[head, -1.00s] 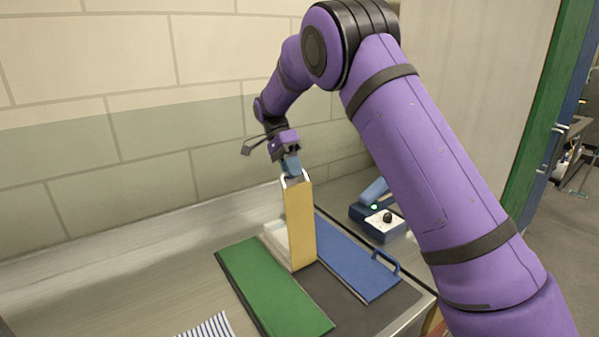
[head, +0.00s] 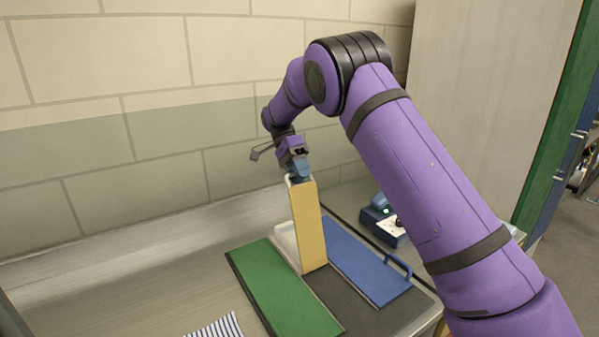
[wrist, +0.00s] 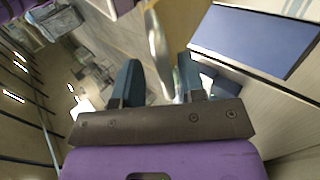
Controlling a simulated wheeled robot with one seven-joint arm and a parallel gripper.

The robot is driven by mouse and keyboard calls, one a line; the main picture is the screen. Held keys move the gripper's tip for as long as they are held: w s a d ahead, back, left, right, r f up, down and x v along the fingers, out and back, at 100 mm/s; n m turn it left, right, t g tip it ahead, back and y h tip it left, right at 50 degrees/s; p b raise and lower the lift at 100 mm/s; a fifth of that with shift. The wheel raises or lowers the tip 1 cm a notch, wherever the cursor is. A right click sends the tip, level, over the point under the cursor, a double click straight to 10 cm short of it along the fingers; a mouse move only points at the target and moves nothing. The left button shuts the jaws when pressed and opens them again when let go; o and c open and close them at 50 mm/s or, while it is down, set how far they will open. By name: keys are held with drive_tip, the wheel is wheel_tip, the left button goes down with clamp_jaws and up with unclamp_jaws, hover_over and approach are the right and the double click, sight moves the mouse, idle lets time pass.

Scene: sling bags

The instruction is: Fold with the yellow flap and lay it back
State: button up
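The yellow flap (head: 309,228) of the folding board stands upright, leaning very slightly. Its pale metal handle is at the top edge and also shows in the wrist view (wrist: 156,45). My gripper (head: 300,175) is at the top of the flap, pointing down, and hides most of the handle in the head view. In the wrist view its two dark blue fingers (wrist: 159,68) are apart, with the handle showing in the gap between them and space beside it. The green flap (head: 285,290) and the blue flap (head: 365,262) lie flat on either side of the dark grey middle panel (head: 345,303).
A white item (head: 285,237) lies behind the yellow flap, partly hidden. A blue-and-white striped cloth (head: 217,328) is at the bottom edge. A blue device (head: 383,220) stands beyond the blue flap, near my arm. The counter left of the green flap is clear.

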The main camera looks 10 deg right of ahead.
drive_tip(key=shift+r, duration=0.3)
drive_tip(key=shift+r, duration=0.2)
wheel_tip(320, 180, up, 3)
drive_tip(key=shift+r, duration=0.1)
drive_tip(key=s+r, duration=0.1)
drive_tip(key=s, duration=1.5)
drive_tip(key=shift+d, duration=0.45)
drive_tip(key=shift+r, duration=0.1)
